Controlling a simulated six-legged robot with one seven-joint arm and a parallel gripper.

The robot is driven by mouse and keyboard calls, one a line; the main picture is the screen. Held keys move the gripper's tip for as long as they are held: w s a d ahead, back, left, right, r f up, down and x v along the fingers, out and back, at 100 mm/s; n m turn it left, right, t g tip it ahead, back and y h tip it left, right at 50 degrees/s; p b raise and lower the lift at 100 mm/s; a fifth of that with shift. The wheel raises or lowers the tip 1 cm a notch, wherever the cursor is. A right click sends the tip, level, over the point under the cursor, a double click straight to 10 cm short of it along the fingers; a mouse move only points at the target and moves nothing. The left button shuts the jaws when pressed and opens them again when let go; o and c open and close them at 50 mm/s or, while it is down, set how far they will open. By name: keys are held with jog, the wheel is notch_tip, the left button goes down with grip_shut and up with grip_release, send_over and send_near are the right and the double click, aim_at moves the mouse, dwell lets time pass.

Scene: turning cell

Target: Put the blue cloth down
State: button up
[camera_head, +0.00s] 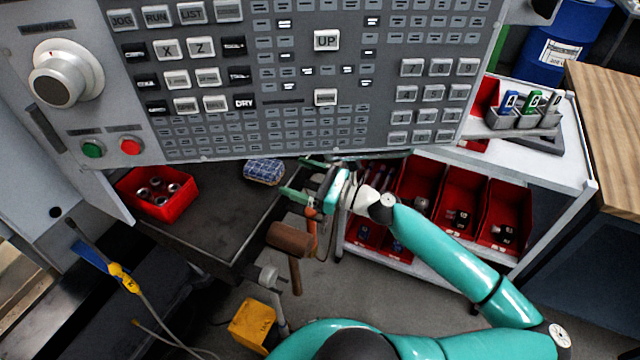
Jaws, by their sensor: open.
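The blue cloth (264,172), a folded checked pad with a pale edge, lies on the dark metal table (215,218) near its back right part, below the control panel. My gripper (296,178) is just right of the cloth in the picture, at the table's right edge. Its two green fingers are spread apart, pointing left towards the cloth, with nothing seen between them. A small gap shows between the fingertips and the cloth. The cloth's underside is hidden.
A red bin (158,193) with metal rings stands on the table's left. The control panel (325,75) overhangs the back. A brown mallet (290,242) hangs at the table's right side. A shelf cart with red bins (463,205) stands right. The table's middle is clear.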

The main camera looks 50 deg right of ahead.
jog(key=v, duration=0.5)
jog(key=shift+s, duration=0.25)
dwell(0.3)
